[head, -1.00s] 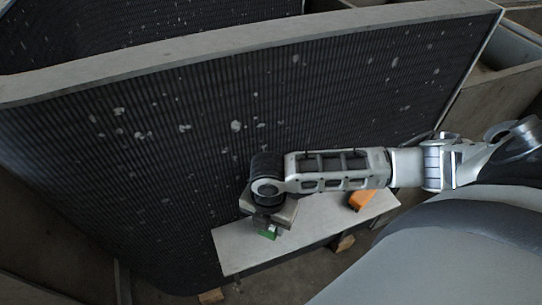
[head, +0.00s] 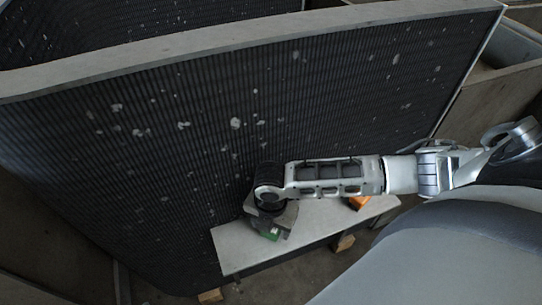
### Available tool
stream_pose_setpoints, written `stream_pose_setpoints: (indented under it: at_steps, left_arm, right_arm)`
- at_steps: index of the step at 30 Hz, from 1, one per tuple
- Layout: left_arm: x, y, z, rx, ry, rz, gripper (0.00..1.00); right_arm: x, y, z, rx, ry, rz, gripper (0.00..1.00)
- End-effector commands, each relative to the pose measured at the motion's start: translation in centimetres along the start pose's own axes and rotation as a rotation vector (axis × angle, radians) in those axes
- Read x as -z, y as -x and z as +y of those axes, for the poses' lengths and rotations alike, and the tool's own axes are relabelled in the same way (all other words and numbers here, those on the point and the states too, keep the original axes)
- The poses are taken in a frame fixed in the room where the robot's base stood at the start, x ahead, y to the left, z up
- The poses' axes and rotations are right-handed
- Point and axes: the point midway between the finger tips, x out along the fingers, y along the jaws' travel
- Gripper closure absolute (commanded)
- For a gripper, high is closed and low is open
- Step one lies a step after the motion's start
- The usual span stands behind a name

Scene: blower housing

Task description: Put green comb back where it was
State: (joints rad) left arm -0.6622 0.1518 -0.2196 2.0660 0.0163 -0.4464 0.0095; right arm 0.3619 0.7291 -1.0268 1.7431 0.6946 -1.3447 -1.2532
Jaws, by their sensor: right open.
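The green comb (head: 270,235) shows as a small green patch on or just above the light bench top (head: 238,250), right under my right gripper (head: 268,229). Most of the comb is hidden by the gripper and wrist. My right gripper points down over the left part of the bench and is open. I cannot tell whether its fingers are around the comb or touching it. My left gripper is not in view.
An orange object (head: 359,203) lies on the bench's right part, partly hidden by my right forearm. A tall dark ribbed panel (head: 150,150) with pale specks stands behind the bench. The bench top between comb and orange object looks clear. Wooden blocks (head: 210,296) are on the floor below.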

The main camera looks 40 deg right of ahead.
Motion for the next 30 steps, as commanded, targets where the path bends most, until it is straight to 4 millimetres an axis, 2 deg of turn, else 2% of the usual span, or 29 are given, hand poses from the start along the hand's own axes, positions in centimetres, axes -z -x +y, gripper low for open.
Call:
stream_pose_setpoints:
  at_steps: [5, 8, 15, 21, 26, 29, 30]
  left_arm:
    - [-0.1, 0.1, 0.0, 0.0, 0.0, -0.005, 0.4]
    - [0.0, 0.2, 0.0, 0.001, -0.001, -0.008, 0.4]
    - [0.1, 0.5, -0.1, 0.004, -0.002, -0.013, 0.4]
    - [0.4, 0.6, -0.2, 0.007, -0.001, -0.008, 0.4]
    - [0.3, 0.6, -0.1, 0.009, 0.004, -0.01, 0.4]
    - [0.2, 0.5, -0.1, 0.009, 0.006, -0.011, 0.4]
    - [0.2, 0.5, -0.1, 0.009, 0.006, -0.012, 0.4]
  right_arm:
    - [0.0, 0.9, 0.1, -0.001, 0.0, 0.0, 0.37]
    - [-0.1, 2.5, 0.1, -0.003, 0.001, -0.001, 0.37]
    - [-0.1, 7.8, 0.2, -0.005, 0.0, -0.001, 0.37]
    - [0.0, 10.9, 0.1, -0.003, 0.0, 0.0, 0.37]
    - [0.4, 11.8, 0.3, -0.013, -0.013, 0.01, 0.37]
    - [2.0, 11.1, 1.3, -0.075, -0.081, 0.054, 0.37]
    - [3.1, 10.7, 2.0, -0.118, -0.133, 0.086, 0.37]
